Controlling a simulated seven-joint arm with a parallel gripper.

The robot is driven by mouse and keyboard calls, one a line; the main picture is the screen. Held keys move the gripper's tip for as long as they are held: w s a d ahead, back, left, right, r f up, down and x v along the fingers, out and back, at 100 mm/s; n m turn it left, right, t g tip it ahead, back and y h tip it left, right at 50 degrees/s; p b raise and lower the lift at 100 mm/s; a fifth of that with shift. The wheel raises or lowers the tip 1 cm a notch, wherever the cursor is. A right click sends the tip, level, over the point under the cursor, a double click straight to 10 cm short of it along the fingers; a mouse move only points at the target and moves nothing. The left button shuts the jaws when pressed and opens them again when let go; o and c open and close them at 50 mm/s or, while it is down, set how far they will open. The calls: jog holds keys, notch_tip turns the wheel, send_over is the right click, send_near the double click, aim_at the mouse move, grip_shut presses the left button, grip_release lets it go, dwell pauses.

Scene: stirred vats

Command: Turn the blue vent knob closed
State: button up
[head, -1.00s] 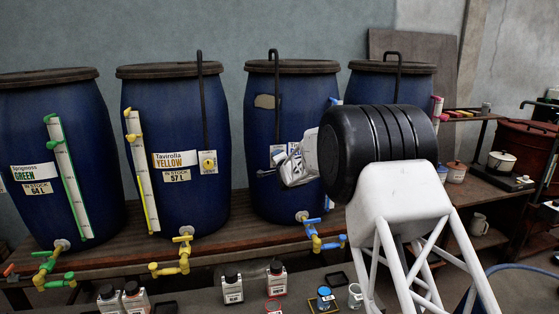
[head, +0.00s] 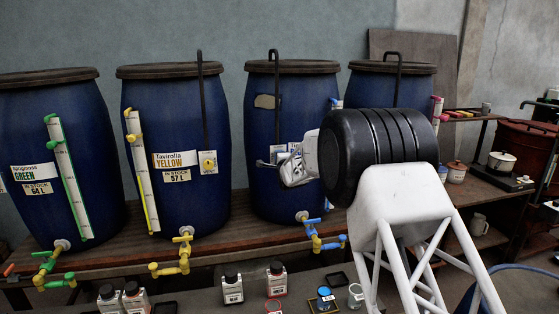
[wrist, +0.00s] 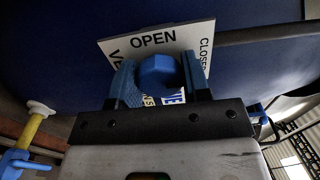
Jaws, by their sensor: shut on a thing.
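The blue vent knob (wrist: 158,71) is in the middle of the wrist view, in front of a white plate (wrist: 150,38). The plate reads OPEN above the knob and CLOSED at its right edge; other lettering is partly hidden. My gripper (wrist: 160,80) has one blue finger on each side of the knob and is shut on it. The knob's pointing direction is not clear. In the head view, my gripper (head: 282,165) is at the front of the third blue barrel (head: 290,110), and the knob is hidden behind it.
A yellow-labelled barrel (head: 175,110) stands to the left, with a black rod and a yellow knob. Taps with blue and yellow handles stick out below the barrels. Several small bottles (head: 232,289) stand on the front surface. My arm covers much of the right side.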

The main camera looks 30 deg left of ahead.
jog(key=o, duration=0.9)
jog(key=shift+s+d, duration=0.1)
jog(key=shift+v, duration=3.8)
